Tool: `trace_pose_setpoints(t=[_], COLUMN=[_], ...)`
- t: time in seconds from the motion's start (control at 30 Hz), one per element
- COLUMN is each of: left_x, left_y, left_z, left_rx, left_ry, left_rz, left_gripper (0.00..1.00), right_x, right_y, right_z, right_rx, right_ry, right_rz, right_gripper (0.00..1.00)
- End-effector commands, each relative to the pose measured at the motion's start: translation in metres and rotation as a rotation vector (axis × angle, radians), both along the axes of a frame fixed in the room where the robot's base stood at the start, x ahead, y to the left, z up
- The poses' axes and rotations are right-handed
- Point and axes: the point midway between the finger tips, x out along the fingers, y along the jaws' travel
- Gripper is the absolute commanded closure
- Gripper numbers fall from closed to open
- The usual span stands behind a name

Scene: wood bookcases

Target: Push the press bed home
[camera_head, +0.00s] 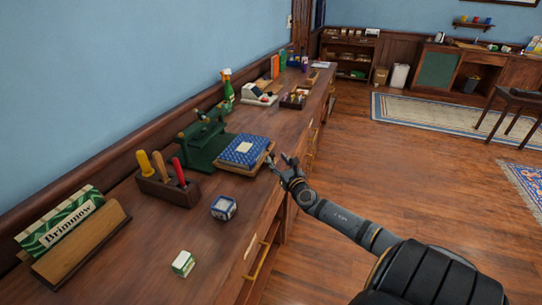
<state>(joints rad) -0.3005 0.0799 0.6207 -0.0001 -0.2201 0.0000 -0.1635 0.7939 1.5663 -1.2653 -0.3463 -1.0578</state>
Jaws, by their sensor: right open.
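A dark green press (204,139) stands on the long wooden counter against the blue wall. Its bed (239,170), a flat wood-edged board, sticks out from the press to the right. A blue patterned book (245,149) with a pale label lies on the bed. My right gripper (280,160) is open and empty beside the bed's outer right edge, over the counter's front edge. I cannot tell whether a finger touches the bed. My left gripper is not in view.
A tool block (169,189) with colored handles, a blue-and-white box (223,208), a small green-and-white box (183,264) and a Brimmow sign (68,226) stand nearer. The wooden floor to the right is open.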

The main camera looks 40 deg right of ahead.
Motion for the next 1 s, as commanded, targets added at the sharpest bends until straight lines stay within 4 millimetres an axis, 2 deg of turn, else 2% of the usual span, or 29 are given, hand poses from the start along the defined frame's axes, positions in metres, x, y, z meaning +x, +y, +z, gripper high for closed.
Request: trace_pose_setpoints(t=[0.1,0.3,0.67,1.0], left_x=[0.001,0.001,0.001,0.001], left_y=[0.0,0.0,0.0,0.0], left_z=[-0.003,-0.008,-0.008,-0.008], left_rx=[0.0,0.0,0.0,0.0], left_ry=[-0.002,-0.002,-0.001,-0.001], left_rz=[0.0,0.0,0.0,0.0], left_gripper=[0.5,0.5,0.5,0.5], right_x=[0.022,0.046,0.051,0.051], right_y=[-0.007,-0.015,-0.016,-0.016], right_z=[0.0,-0.001,0.0,0.0], right_rx=[0.003,0.002,0.001,0.001], right_ry=[-0.005,-0.002,0.001,0.001], right_rz=[-0.003,-0.001,0.0,0.0], right_gripper=[0.54,0.54,0.54,1.0])
